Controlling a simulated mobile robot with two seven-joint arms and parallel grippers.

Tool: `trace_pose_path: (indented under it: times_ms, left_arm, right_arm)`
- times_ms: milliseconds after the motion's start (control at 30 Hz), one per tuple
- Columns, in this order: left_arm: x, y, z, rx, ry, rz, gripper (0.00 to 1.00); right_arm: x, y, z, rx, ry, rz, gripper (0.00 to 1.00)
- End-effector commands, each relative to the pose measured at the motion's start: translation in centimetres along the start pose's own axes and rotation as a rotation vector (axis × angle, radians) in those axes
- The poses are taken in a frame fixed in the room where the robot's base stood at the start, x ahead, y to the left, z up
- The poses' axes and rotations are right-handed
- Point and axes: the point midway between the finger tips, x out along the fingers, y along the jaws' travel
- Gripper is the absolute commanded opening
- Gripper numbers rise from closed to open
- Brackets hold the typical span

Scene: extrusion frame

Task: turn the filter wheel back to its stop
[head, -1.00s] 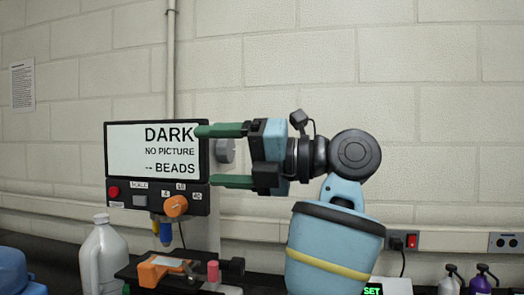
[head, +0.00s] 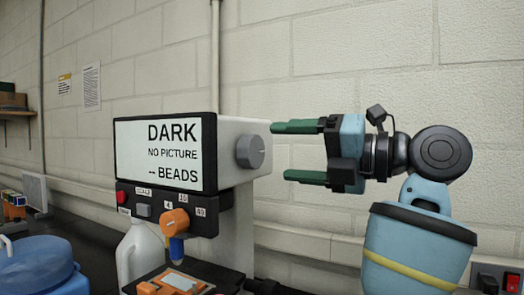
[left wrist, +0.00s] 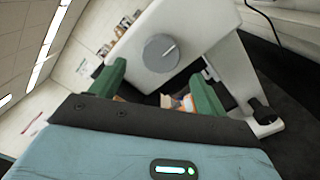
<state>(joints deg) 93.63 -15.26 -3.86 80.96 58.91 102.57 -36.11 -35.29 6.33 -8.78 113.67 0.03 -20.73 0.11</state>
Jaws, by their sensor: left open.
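The grey round wheel (head: 251,152) sits on the right side wall of the white machine (head: 240,128). It also shows in the left wrist view (left wrist: 161,53), with a pale mark pointing to the upper right there. My left gripper (head: 282,151) is open and empty. Its two green fingers point at the wheel from the right, one above and one below its height, with a small gap in the head view. In the left wrist view the wheel lies between and beyond the fingertips (left wrist: 159,70). The machine's screen (head: 160,154) reads DARK, NO PICTURE, -- BEADS. My right gripper is not seen.
An orange knob (head: 174,222) with number labels is on the machine's front panel, beside a red button (head: 122,198). A white jug (head: 140,255) stands below, and a blue container (head: 40,268) is at the lower left.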

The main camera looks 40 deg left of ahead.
Motion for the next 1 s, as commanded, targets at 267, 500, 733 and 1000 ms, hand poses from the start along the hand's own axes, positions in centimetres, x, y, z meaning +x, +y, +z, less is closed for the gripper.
trace_pose_path:
  times_ms: [267, 500, 733, 1000]
  left_arm:
    - [4.3, 0.2, 0.0, -0.003, 0.003, 0.002, 0.75]
    - [6.1, 0.1, 0.0, -0.001, 0.001, 0.001, 0.75]
    - [6.3, 0.1, 0.0, 0.0, 0.0, 0.001, 0.75]
    - [6.2, 0.1, 0.0, 0.0, 0.0, 0.001, 0.48]
  right_arm:
    - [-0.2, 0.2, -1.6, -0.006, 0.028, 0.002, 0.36]
    - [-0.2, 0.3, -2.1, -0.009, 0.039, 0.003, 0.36]
    - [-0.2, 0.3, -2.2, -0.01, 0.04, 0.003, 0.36]
    - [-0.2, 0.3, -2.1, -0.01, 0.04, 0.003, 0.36]
